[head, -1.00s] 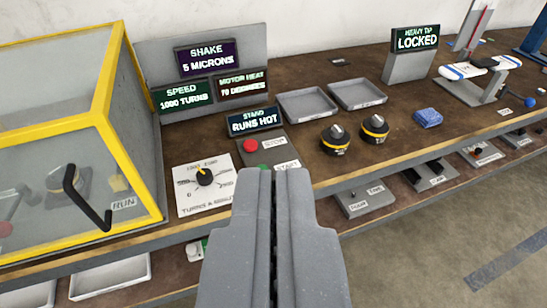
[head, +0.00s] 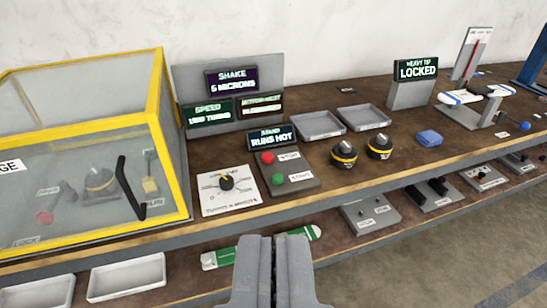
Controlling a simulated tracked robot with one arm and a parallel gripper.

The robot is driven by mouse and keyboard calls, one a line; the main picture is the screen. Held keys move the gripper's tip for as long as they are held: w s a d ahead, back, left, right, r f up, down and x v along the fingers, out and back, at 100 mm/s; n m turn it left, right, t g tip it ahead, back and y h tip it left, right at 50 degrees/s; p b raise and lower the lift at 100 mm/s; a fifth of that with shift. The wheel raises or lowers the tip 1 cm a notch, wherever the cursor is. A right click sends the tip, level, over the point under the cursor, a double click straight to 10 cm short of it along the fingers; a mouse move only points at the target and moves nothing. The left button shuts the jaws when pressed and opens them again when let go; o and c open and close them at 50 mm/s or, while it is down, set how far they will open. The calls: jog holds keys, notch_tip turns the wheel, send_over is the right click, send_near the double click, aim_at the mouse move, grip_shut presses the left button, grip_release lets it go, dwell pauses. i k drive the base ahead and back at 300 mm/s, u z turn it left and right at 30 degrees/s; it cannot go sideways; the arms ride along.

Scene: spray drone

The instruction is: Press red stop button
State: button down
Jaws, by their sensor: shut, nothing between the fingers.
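The red stop button (head: 268,157) is a round red knob on a small grey panel (head: 297,183) on the bench, with a label reading STOP beside it. A green button (head: 278,179) sits below it on the same panel. My gripper (head: 272,240) is shut and empty at the bottom middle of the view. Its tips show below the panel in the picture, in front of the bench edge, apart from the red button. Nothing hides the button.
A yellow-framed clear case (head: 160,120) stands left of the panel. A dial plate (head: 229,192) lies between them. Display screens (head: 232,81) stand behind. Two black-and-yellow knobs (head: 343,155) sit to the right. A lower shelf holds white trays (head: 126,277) and a green-and-white strip (head: 262,247).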

aim_at(268, 158)
jog(key=u, duration=0.1)
jog(key=i, duration=0.9)
jog(key=z, duration=0.1)
